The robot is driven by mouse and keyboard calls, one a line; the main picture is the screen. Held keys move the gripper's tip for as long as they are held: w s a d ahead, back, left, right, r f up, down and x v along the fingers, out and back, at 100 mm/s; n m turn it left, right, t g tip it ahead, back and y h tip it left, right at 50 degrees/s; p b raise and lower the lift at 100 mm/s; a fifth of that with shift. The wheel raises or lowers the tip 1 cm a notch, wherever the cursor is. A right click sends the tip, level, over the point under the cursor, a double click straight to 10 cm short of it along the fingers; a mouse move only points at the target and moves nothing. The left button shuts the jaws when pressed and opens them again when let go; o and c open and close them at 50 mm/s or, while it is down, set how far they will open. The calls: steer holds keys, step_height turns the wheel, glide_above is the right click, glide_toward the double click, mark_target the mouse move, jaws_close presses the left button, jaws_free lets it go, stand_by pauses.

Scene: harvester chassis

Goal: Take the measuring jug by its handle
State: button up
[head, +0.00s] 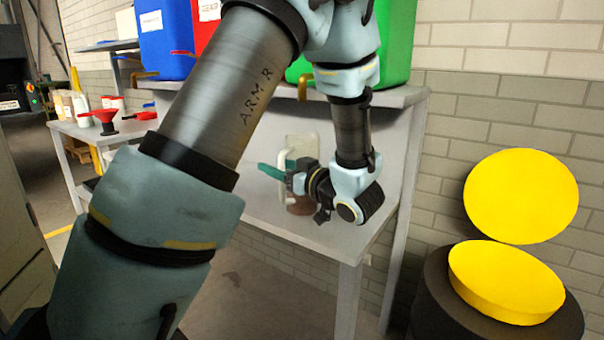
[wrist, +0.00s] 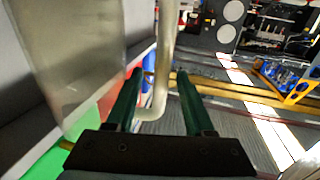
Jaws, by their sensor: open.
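The measuring jug (head: 302,150) is clear and stands upright on the lower shelf of the bench, partly hidden behind my wrist. Its pale handle (head: 283,162) is on its left side. In the wrist view the jug's clear wall (wrist: 85,60) fills the upper left, and the handle (wrist: 160,70) runs down between my two green fingers. My gripper (head: 264,170) is open around the handle, with a gap showing on both sides in the wrist view (wrist: 160,76). In the head view the fingers point left, across the handle.
The grey bench shelf (head: 335,238) is clear in front of the jug. Blue (head: 166,35), red and green (head: 398,45) containers stand on the upper shelf. A black drum with a yellow lid (head: 505,280) stands at right.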

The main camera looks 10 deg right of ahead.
steer(key=shift+w+a, duration=0.35)
steer(key=shift+w, duration=0.25)
steer(key=shift+c, duration=0.3)
jaws_close()
stand_by(0.7)
